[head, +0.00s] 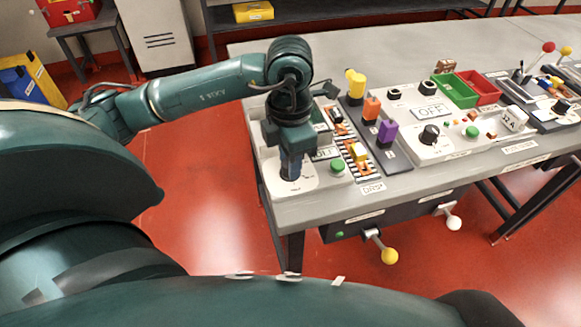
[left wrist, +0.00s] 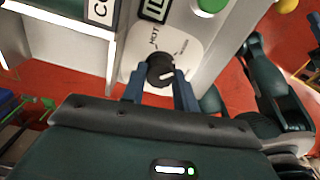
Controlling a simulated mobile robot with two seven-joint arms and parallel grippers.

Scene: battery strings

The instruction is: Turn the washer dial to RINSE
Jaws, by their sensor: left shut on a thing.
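The washer dial (left wrist: 160,68) is a black round knob on a white panel (left wrist: 192,48) in the left wrist view. Its pale pointer mark faces to the right. The word HOT is printed at the upper left of the dial; another small label at the upper right is too small to read. My left gripper (left wrist: 160,92) is shut on the dial, one blue finger on each side. In the head view, my left gripper (head: 291,172) points down at the white panel at the table's near left corner and hides most of the dial.
A green button (head: 337,166) sits just right of the dial. Yellow, orange and purple (head: 387,133) blocks stand further right, then a white OFF box (head: 432,111) and green and red trays. Yellow (head: 389,256) and white handles stick out below the table's front edge.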

